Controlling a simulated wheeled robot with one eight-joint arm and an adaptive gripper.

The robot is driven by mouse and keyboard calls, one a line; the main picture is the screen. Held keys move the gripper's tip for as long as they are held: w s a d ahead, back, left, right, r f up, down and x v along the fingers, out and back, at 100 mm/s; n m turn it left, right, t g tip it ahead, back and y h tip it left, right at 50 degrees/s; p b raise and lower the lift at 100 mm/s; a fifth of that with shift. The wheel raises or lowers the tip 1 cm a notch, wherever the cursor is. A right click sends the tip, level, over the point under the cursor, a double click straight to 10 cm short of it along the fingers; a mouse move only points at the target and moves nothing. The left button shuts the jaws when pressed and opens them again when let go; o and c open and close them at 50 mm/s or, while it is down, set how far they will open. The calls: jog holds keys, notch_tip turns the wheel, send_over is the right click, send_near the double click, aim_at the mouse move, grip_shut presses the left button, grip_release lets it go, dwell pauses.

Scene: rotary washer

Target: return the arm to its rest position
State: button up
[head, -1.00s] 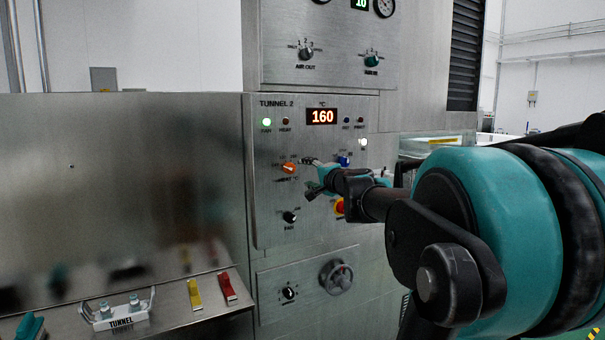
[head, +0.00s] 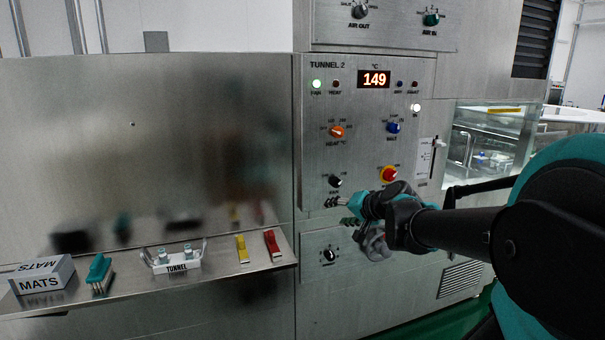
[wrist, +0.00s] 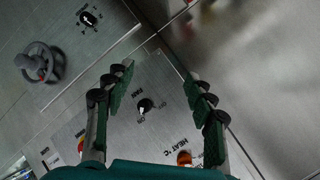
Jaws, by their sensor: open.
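My gripper (head: 343,211) is in front of the lower part of the Tunnel 2 panel (head: 322,112), just below the black fan knob (head: 335,181). In the wrist view my gripper (wrist: 160,86) has its two fingers spread wide with nothing between them. The fan knob (wrist: 145,105) shows beyond the gap. My arm reaches in from the right and hides part of the lower panel and most of the handwheel.
The panel has an orange heat knob (head: 337,131), a blue knob (head: 393,127), a red stop button (head: 389,174) and a display (head: 374,79) reading 149. A steel shelf (head: 215,262) at left holds a mats box (head: 42,281), a brush (head: 99,272), a tunnel holder (head: 176,263) and yellow and red items.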

jog(key=s+d+f+n+g+h, duration=0.2)
jog(key=s+d+f+g+h, duration=0.1)
jog(key=s+f, duration=0.7)
jog(key=s+d+f+n+g+h, duration=0.2)
jog(key=s+d+f+g+h, duration=0.1)
jog(key=s+f, duration=0.7)
jog(key=shift+d+f+n, duration=0.4)
jog(key=shift+d+f, duration=0.3)
jog(key=shift+f, duration=0.25)
